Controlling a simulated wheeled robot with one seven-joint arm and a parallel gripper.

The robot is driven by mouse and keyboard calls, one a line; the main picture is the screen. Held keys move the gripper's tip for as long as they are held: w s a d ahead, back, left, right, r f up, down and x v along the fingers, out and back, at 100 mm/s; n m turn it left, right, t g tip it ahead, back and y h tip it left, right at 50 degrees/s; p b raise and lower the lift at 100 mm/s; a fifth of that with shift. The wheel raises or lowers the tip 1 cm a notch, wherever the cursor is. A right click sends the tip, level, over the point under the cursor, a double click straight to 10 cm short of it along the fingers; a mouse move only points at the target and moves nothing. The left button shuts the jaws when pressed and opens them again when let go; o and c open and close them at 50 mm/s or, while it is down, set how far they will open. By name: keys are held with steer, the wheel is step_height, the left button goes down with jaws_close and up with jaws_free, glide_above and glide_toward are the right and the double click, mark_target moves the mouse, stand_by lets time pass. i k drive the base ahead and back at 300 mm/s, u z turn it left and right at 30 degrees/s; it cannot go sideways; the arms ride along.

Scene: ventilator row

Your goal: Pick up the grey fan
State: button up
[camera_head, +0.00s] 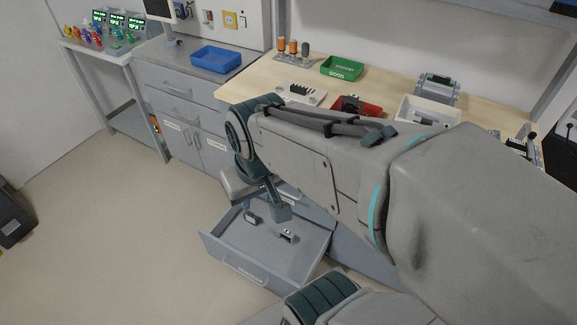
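A small grey block-like part with a dark opening (288,236) lies on the floor of the open drawer (240,262). It may be the grey fan, but it is too small to tell. My gripper (266,213) points down over the drawer, behind and a little left of that part, and appears open. One dark teal finger shows clearly. A small dark and grey shape to its left may be the other fingertip or another part in the drawer. Nothing is visibly held. My arm hides part of the drawer's back and right side.
The wooden bench (400,80) holds a green bin (342,67), a red tray (357,106), a white tray (428,112) and a grey device (437,88). A blue tray (216,57) stands on the grey cabinet (180,85). The floor left of the drawer is clear.

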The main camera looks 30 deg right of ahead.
mark_target(284, 234)
steer(key=k, duration=0.8)
steer(key=z, duration=0.5)
steer(key=i, duration=0.45)
